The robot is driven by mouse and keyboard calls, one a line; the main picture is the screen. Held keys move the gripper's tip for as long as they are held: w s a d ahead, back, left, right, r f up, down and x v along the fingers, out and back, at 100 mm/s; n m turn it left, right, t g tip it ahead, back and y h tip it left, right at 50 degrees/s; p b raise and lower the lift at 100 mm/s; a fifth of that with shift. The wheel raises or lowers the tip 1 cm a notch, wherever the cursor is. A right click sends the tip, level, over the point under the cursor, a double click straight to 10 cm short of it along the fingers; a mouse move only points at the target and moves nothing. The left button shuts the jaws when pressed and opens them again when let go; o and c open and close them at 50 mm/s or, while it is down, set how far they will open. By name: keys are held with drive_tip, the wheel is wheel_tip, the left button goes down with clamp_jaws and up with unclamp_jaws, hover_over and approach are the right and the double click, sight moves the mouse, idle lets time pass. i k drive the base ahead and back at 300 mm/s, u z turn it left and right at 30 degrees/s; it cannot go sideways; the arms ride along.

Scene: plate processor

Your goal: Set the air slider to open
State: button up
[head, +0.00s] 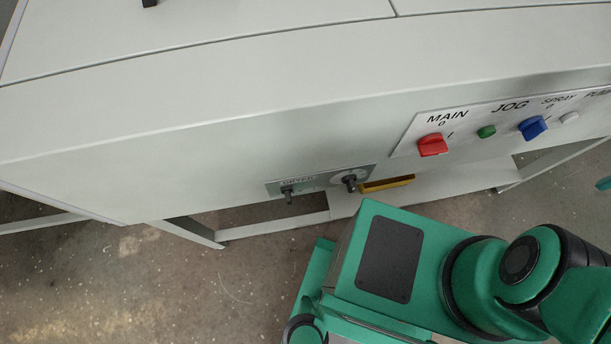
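No label reading "air" can be made out, so I cannot tell for sure which control is the air slider. A small grey-green panel (318,182), lettered what looks like "DRYER", sits low on the machine's front. It carries a small dark lever or knob (287,194) at its left and a larger dark knob (350,182) at its right. Their settings are too small to read. My gripper is not in view; only green parts of my own body and arm show at the lower right.
The pale grey machine (200,110) fills the upper view. A white panel right of the small one has a red MAIN switch (432,145), a green JOG button (486,132) and a blue SPRAY switch (533,128). A yellow part (388,184) lies below. Bare floor (150,280) shows lower left.

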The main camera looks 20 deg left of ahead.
sight(285, 190)
drive_tip(key=u, duration=0.45)
drive_tip(key=k, duration=1.05)
drive_tip(key=u, duration=0.5)
drive_tip(key=i, duration=0.85)
drive_tip(key=u, duration=0.05)
